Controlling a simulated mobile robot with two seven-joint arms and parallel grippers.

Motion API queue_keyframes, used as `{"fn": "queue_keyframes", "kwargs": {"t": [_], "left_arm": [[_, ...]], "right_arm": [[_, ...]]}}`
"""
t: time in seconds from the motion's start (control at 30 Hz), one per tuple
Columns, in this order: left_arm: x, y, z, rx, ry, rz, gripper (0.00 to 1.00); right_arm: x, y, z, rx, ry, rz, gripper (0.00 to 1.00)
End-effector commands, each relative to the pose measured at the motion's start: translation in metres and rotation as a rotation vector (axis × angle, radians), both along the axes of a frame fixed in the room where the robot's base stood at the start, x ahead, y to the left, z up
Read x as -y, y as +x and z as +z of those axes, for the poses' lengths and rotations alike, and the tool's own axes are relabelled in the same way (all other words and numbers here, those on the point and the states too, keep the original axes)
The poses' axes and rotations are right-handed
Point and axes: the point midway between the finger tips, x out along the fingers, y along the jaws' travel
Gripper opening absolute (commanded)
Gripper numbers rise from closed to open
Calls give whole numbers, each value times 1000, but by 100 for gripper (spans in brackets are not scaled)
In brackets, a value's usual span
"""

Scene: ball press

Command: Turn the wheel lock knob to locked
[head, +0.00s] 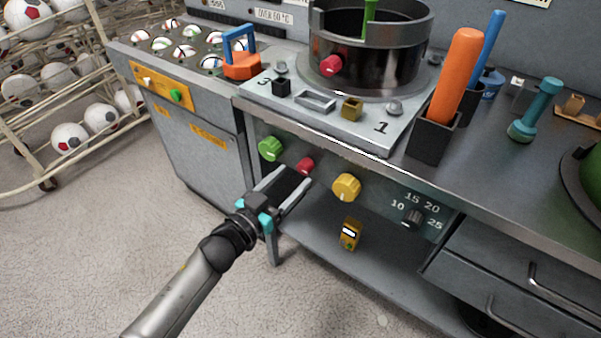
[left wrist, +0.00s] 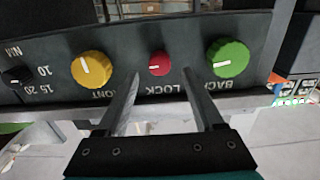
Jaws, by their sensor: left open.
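The red knob (head: 305,165) sits on the dark front panel under the bench, between a green knob (head: 270,149) and a yellow knob (head: 346,187). In the left wrist view the red knob (left wrist: 158,64) has the upside-down word LOCK beside it. Its short white mark lies about level, towards the yellow knob (left wrist: 91,69). My left gripper (head: 288,178) is open and points at the panel. In the wrist view its fingertips (left wrist: 160,76) stand on either side of the red knob, apart from it. No contact shows. My right gripper is not in view.
A small dark dial (head: 413,219) with numbers sits right of the yellow knob. The press plate (head: 385,140) lies on the bench above. Drawers (head: 510,265) stand at right.

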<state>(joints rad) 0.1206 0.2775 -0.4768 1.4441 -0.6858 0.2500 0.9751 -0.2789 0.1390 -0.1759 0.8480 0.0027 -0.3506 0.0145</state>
Motion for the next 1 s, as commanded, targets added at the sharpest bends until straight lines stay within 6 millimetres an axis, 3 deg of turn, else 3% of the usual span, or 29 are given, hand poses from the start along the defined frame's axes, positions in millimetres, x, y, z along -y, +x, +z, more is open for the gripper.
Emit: {"fn": "queue_keyframes", "kwargs": {"t": [0.3, 0.77, 1.0], "left_arm": [[20, 27, -1, -1, -1, 0, 69], [25, 33, 0, -1, 0, -1, 69], [25, 33, 0, -1, 0, -1, 44]], "right_arm": [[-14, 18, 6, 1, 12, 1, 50], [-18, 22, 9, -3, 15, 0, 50], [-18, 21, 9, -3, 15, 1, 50]]}}
